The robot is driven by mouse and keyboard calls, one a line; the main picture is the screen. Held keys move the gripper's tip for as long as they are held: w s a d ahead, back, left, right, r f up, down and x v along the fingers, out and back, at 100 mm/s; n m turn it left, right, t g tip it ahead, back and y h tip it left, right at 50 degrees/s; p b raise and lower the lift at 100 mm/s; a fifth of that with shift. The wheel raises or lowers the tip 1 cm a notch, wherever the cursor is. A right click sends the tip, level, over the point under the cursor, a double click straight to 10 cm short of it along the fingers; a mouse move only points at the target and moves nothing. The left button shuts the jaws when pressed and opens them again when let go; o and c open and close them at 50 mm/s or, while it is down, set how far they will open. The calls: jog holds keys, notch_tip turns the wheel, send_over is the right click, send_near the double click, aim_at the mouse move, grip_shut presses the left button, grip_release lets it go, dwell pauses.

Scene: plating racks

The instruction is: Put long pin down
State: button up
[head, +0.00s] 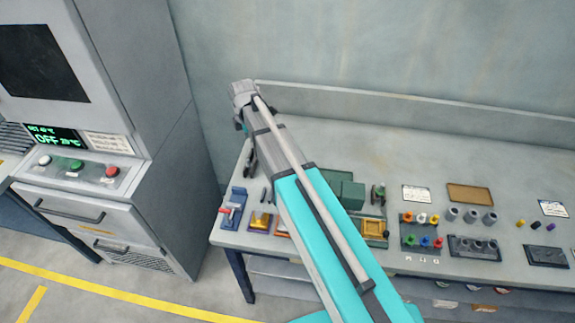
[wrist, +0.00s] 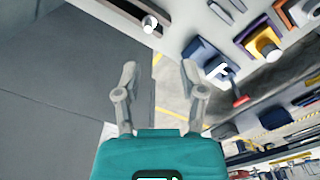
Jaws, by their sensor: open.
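My gripper (wrist: 159,68) is open in the wrist view, with nothing between its fingers. It is over the left end of the workbench, with grey floor showing behind the fingers. A dark stand (wrist: 125,12) with a silver round-ended piece (wrist: 150,23) lies above the fingertips and apart from them. The stand also shows at the bench's left end in the head view (head: 250,160). I cannot tell whether the silver piece is the long pin.
A blue fixture with a red handle (wrist: 208,60) and a yellow block (wrist: 262,42) are right of my fingers. A grey machine (head: 140,150) is left of the bench.

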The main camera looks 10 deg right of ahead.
jog(key=s+d+m, duration=0.6)
jog(key=s+m, duration=0.3)
jog(key=m, duration=0.1)
jog(key=s+d+m, duration=0.6)
jog(key=s+m, duration=0.4)
jog(key=m, duration=0.1)
jog(key=shift+s+d, duration=0.25)
jog(key=shift+d, duration=0.15)
